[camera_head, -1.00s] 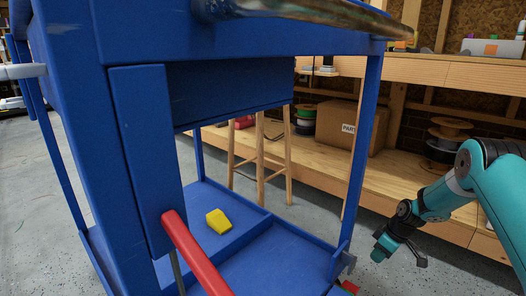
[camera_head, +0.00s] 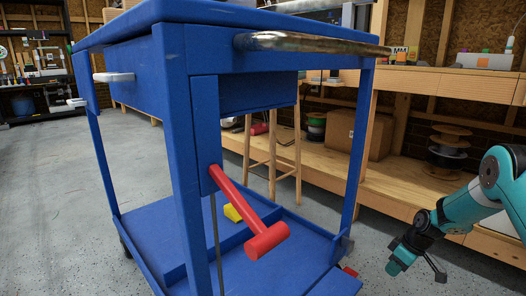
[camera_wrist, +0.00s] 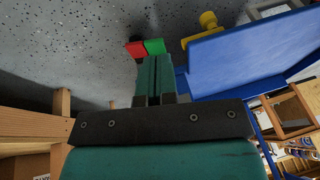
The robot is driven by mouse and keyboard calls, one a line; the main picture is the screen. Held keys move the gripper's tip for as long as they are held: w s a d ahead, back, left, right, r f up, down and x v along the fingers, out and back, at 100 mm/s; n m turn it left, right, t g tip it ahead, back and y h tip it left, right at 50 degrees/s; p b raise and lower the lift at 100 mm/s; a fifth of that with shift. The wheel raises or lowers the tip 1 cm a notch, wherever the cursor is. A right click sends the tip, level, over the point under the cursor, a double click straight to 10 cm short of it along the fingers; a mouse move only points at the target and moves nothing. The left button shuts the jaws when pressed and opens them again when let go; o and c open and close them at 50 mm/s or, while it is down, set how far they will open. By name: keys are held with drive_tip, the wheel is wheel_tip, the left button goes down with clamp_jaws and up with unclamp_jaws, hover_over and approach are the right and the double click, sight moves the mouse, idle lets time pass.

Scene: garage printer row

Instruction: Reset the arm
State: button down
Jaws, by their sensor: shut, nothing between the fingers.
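My arm reaches in from the right edge of the head view. My gripper (camera_head: 396,264) hangs low at its end, over the floor and to the right of the blue cart. In the wrist view my gripper (camera_wrist: 153,78) has its two teal fingers pressed together with nothing between them.
A wooden stool (camera_head: 272,160) stands behind. A wooden workbench (camera_head: 470,85) runs along the right. Floor at left is clear.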

drive_tip(key=s+a+r+p, duration=0.25)
drive_tip(key=a+r, duration=0.25)
drive_tip(key=r, duration=0.5)
drive_tip(key=s+a+r+p, duration=0.2)
drive_tip(key=s+a+r, duration=0.3)
drive_tip(key=r, duration=0.4)
drive_tip(key=s+a+r+p, duration=0.2)
drive_tip(key=a+r, duration=0.4)
drive_tip(key=r, duration=0.4)
drive_tip(key=s+a+r+p, duration=0.25)
drive_tip(key=s+r, duration=0.25)
drive_tip(key=s, duration=0.4)
drive_tip(key=s+a+r+m+g+p, duration=0.1)
drive_tip(key=s+a+r, duration=0.3)
drive_tip(key=s, duration=0.5)
drive_tip(key=s+a+r+p, duration=0.1)
drive_tip(key=s+r+p, duration=0.1)
drive_tip(key=s+r, duration=0.5)
wheel_tip(320, 180, up, 36)
drive_tip(key=p, duration=3.7)
drive_tip(key=shift+s+r+y, duration=0.2)
drive_tip(key=shift+s+y, duration=0.1)
drive_tip(key=shift+s, duration=0.1)
